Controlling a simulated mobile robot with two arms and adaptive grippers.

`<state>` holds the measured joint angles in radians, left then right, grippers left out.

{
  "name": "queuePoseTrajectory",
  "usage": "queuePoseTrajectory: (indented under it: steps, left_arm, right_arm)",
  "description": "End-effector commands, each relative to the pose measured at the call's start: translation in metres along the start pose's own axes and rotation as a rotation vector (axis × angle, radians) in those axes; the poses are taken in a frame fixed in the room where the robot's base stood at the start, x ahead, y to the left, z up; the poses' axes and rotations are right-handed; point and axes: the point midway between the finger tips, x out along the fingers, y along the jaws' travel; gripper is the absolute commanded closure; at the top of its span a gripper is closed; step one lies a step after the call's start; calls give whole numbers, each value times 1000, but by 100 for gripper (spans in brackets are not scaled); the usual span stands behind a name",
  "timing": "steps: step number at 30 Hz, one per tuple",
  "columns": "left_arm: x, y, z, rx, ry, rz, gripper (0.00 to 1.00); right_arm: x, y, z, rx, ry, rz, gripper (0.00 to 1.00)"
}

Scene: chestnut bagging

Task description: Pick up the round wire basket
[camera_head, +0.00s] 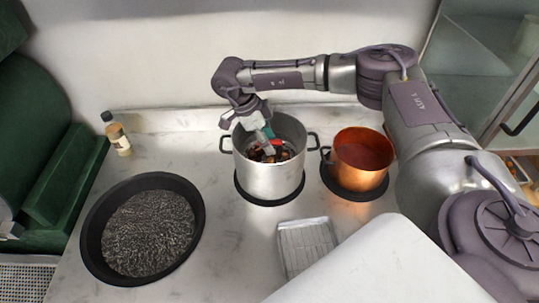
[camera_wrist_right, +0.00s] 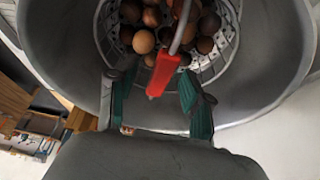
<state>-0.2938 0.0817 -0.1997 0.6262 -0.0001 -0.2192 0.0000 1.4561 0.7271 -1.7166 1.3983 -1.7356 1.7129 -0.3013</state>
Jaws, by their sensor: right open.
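The round wire basket (camera_wrist_right: 226,38) sits inside the steel pot (camera_head: 268,180) and holds several brown chestnuts (camera_wrist_right: 143,41). Its red handle grip (camera_wrist_right: 163,74) is on a metal rod and points toward my right gripper in the right wrist view. My right gripper (camera_wrist_right: 154,92) is open, with the teal-padded fingers to either side of the red grip's end; I cannot tell whether they touch it. In the head view my right gripper (camera_head: 266,140) reaches down into the pot's mouth, hiding part of the basket. My left gripper is not in view.
A copper pot (camera_head: 361,160) stands right of the steel pot. A black pan (camera_head: 92,240) with a grey wire-like mesh surface is at left. A small metal tray (camera_head: 306,246) lies in front. A bottle (camera_head: 119,140) stands at back left, near the wall.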

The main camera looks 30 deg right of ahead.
Motion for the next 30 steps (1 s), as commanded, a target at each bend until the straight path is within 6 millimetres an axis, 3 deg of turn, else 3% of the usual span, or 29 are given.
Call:
queuePoseTrajectory:
  steps: [4, 11, 20, 30]
  left_arm:
    - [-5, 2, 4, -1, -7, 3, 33]
    - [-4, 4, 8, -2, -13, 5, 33]
    - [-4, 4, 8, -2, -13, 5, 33]
    - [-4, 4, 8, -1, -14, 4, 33]
  right_arm:
    - [12, 0, 0, 0, 1, 1, 50]
    - [13, 0, 0, 0, 0, 0, 52]
    - [12, 0, 0, 0, 0, 0, 100]
    - [11, 0, 0, 0, -1, -1, 100]
